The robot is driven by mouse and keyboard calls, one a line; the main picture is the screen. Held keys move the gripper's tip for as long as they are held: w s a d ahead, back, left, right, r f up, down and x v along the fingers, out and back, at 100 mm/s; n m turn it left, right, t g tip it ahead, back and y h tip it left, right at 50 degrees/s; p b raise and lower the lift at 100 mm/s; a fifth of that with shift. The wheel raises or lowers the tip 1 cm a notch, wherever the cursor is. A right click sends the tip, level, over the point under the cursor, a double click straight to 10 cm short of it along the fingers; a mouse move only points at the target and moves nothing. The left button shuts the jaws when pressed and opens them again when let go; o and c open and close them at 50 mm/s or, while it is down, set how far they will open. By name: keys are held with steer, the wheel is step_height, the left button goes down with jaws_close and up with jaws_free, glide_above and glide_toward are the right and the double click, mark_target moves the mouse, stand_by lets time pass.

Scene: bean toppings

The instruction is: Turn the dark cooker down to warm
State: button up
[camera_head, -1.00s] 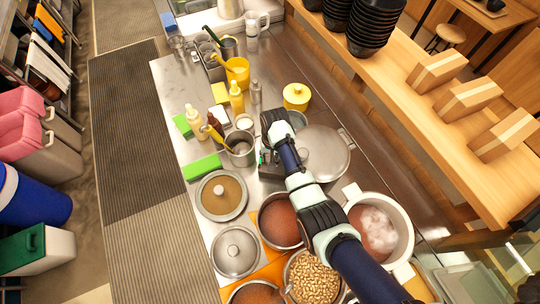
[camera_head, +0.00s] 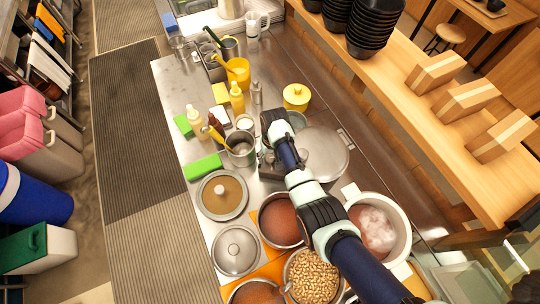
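A wide round pot with a silver lid (camera_head: 326,152) stands on the steel counter to the right of my arm. A dark boxy part (camera_head: 270,173) shows at its left, partly behind my arm; I cannot tell whether it belongs to the dark cooker. No knob or setting is readable. My gripper (camera_head: 266,158) points down beside this dark part, left of the lidded pot. Its fingers are small and mostly hidden by my arm, so I cannot tell open from shut or whether it touches anything.
A white cooker (camera_head: 402,218) with steaming contents stands right of my arm. A pot of beans (camera_head: 312,278), a pot of red-brown food (camera_head: 281,219) and lidded pots (camera_head: 236,251) are in front. Bottles and a steel cup (camera_head: 240,150) crowd the left.

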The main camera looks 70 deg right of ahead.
mark_target(272, 157)
step_height(272, 157, up, 12)
steer(key=shift+s+d, duration=0.2)
steer(key=shift+s, duration=0.05)
stand_by(0.4)
stand_by(0.5)
